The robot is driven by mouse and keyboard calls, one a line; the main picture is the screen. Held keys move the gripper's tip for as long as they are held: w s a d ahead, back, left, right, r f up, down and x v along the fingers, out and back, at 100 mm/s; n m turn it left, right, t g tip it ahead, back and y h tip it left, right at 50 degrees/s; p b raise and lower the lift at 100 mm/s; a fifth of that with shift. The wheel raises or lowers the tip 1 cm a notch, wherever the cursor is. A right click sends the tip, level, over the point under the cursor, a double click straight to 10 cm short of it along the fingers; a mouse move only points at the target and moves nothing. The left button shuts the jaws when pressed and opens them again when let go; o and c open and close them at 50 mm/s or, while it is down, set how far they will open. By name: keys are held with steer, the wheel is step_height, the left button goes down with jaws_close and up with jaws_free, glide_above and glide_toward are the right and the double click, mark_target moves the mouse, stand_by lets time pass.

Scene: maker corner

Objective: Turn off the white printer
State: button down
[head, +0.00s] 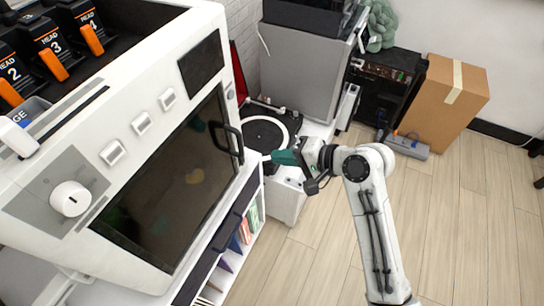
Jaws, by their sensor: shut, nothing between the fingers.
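The white printer (185,45) fills the left of the head view, close by and tilted in the picture. Its front has a dark window door (160,185) with a black handle (227,141), a small dark screen (200,64), a round white knob (70,198) and a row of three square white buttons (140,123). A small round grey button (230,93) sits near the door's upper right corner. The screen looks dark. My gripper (268,158) is shut and empty, with teal fingers pointing left. In the picture it is just right of the door handle; contact cannot be told.
A turntable (265,133) lies on a white cabinet behind my gripper. A grey cabinet (303,70), a black rack (383,85) and a cardboard box (440,105) stand behind. Shelves with books (240,238) are below the printer. The wooden floor (470,220) at right is clear.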

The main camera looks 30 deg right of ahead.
steer(key=shift+r+v, duration=0.2)
steer(key=shift+v, duration=0.85)
steer(key=shift+r+v, duration=0.25)
steer(key=shift+v, duration=0.85)
steer(key=shift+w+a+f, duration=0.1)
steer(key=shift+w+a, duration=0.05)
steer(key=shift+w, duration=0.1)
steer(key=s+d+f+n+g+h, duration=0.1)
steer(key=s+f+n+g+h, duration=0.1)
steer(key=s+f, duration=0.3)
steer(key=s+d+f+n+g+h, duration=0.1)
steer(key=s+f+n+g+h, duration=0.2)
steer(key=s, duration=0.8)
steer(key=s+d+f+n+g+h, duration=0.1)
steer(key=s+f+n+g+h, duration=0.1)
steer(key=s+f+n+g, duration=0.2)
steer(key=s+f+n, duration=0.1)
steer(key=s+f, duration=0.2)
steer(key=s, duration=0.1)
steer(key=shift+d+h, duration=0.2)
steer(key=shift+h, duration=0.1)
